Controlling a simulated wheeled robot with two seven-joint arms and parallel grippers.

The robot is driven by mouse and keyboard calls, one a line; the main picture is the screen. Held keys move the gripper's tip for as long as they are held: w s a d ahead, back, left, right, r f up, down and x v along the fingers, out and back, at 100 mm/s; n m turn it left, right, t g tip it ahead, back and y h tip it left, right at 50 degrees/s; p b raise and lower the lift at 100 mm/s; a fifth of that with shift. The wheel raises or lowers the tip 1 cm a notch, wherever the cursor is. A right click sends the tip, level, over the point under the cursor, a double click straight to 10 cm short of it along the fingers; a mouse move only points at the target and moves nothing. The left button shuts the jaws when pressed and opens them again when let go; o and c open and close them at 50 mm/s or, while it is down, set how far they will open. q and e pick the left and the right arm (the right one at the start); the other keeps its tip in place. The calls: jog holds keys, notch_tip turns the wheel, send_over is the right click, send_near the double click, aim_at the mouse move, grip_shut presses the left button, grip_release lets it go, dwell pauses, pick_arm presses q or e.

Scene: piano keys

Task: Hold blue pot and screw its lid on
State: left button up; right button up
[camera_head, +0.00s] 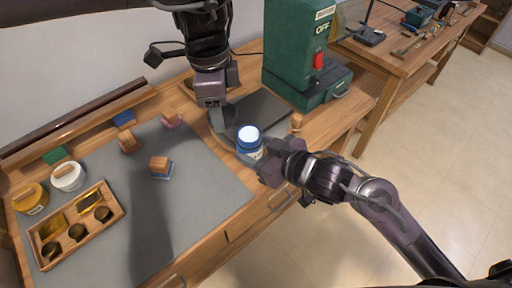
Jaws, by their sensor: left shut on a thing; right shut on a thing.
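The blue pot (250,144) stands upright at the right part of the grey mat. A round white top (248,133) with a blue rim covers its upper end. My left gripper (227,122) comes down from above and is shut at the pot's far left side, near the rim. I cannot tell whether its fingers are on the rim or the body. My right gripper (264,162) comes in from the right and is shut on the lower part of the pot. Its fingers partly hide the pot's right side.
A wooden tray (117,212) with round brass-like pieces lies at left, near a yellow pot (35,204) and a white pot (69,182). Several stamp-like blocks (160,166) stand on the mat (195,195). A green machine (295,60) stands close behind the grippers.

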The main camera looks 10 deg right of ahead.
aim_at(247, 133)
pick_arm(q)
jog(key=d+m, duration=0.1)
jog(key=m, duration=0.1)
jog(key=s+d+r+m, duration=0.1)
jog(key=d+m, duration=0.1)
jog(key=d+r+m, duration=0.1)
jog(key=d+m, duration=0.1)
jog(key=shift+s+d+r+m, duration=0.15)
jog(key=shift+s+d+m, duration=0.05)
jog(key=shift+s+m, duration=0.1)
jog(key=shift+f, duration=2.05)
jog(key=shift+f, duration=0.85)
jog(key=shift+f, duration=0.6)
